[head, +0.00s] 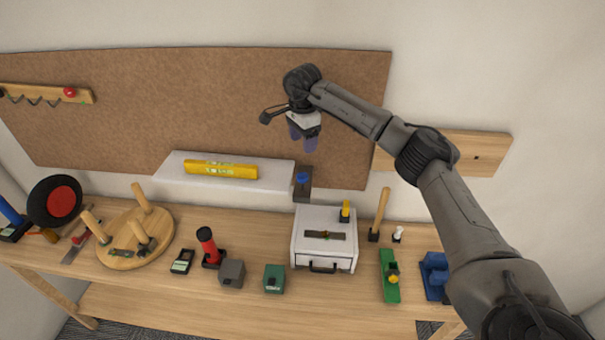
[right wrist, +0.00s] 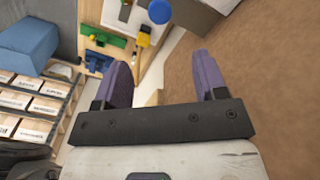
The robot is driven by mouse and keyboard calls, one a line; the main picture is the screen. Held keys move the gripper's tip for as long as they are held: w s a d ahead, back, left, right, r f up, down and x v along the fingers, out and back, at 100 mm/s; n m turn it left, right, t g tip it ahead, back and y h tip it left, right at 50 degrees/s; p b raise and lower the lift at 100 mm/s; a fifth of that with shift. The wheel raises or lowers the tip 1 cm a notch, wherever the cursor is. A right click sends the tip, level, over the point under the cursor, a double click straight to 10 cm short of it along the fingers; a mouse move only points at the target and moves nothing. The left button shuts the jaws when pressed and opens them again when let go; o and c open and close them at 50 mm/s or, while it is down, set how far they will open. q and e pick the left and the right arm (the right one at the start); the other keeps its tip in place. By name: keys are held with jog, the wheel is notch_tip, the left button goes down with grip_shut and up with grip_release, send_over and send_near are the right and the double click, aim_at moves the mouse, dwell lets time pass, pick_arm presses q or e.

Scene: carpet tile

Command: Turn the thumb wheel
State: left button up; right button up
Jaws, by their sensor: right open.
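A round blue part, which looks like the thumb wheel (head: 302,178), sits on a dark upright block (head: 303,193) at the right end of the white shelf. In the right wrist view the blue wheel (right wrist: 160,11) shows at the top edge, partly cut off. My right gripper (head: 303,138) is in front of the brown board, above the wheel in the head view and apart from it. Its two purple fingers (right wrist: 165,80) are spread with nothing between them. My left gripper is not in view.
A yellow level (head: 221,170) lies on the white shelf (head: 172,175). Below the wheel, a white drawer box (head: 310,225) stands on the workbench (head: 200,293). A hammer (head: 380,212) and a green tool (head: 388,276) stand to its right. Clear space surrounds the gripper before the board (head: 200,100).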

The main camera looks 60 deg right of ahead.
aim_at(302, 175)
notch_tip(302, 175, down, 12)
jog(key=shift+a+f, duration=0.1)
jog(key=shift+f, duration=0.1)
dwell(0.4)
jog(key=shift+c, duration=0.3)
jog(key=shift+c, duration=0.6)
jog(key=c, duration=0.7)
jog(key=shift+r+p, duration=0.1)
jog(key=shift+p, duration=0.25)
jog(key=shift+c, duration=0.2)
